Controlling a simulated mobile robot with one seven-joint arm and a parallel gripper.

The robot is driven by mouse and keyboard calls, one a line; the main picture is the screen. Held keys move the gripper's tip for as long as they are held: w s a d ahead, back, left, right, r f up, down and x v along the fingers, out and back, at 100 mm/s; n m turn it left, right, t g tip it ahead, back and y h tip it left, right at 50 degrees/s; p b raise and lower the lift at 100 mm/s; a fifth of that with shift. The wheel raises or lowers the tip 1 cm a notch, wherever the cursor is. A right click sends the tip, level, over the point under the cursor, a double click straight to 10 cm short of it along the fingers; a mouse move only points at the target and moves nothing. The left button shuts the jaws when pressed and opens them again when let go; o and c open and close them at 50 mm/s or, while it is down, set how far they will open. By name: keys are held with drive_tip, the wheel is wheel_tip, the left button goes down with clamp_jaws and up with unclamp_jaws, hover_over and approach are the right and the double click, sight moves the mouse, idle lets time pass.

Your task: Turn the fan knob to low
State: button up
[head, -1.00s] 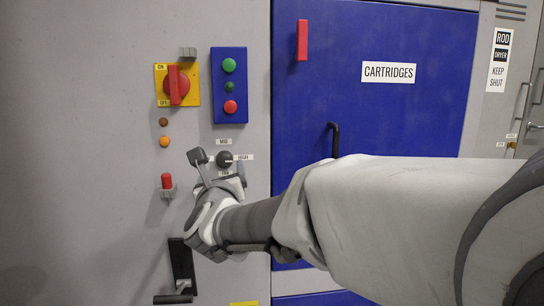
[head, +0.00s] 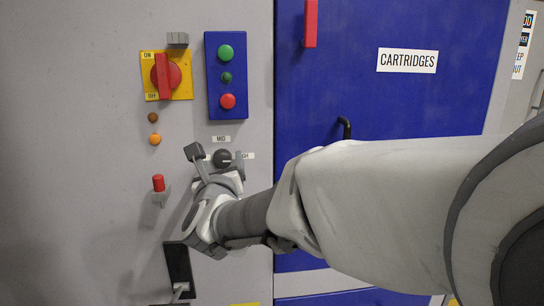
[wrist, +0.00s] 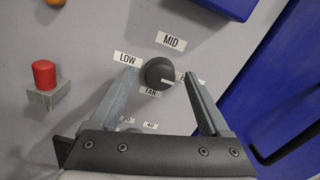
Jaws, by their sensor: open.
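The fan knob (wrist: 158,73) is a dark round knob with a white pointer mark aimed right, towards the partly hidden HIGH label (wrist: 192,78). The LOW label (wrist: 127,59) is to its upper left, the MID label (wrist: 171,42) above and the FAN label (wrist: 151,92) below. My gripper (wrist: 158,77) is open, one finger on each side of the knob, with a visible gap on both sides in the wrist view. In the head view, the knob (head: 221,158) also shows between the fingers of my gripper (head: 217,157). Contact cannot be seen.
A red-capped switch (wrist: 44,75) juts out left of the knob. A yellow-backed red rotary switch (head: 163,75) and a blue button box (head: 228,76) are above. The blue cartridges door (head: 390,100) with a black handle (head: 345,128) is to the right.

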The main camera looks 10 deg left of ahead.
drive_tip(key=shift+w, duration=0.1)
idle(0.3)
clamp_jaws()
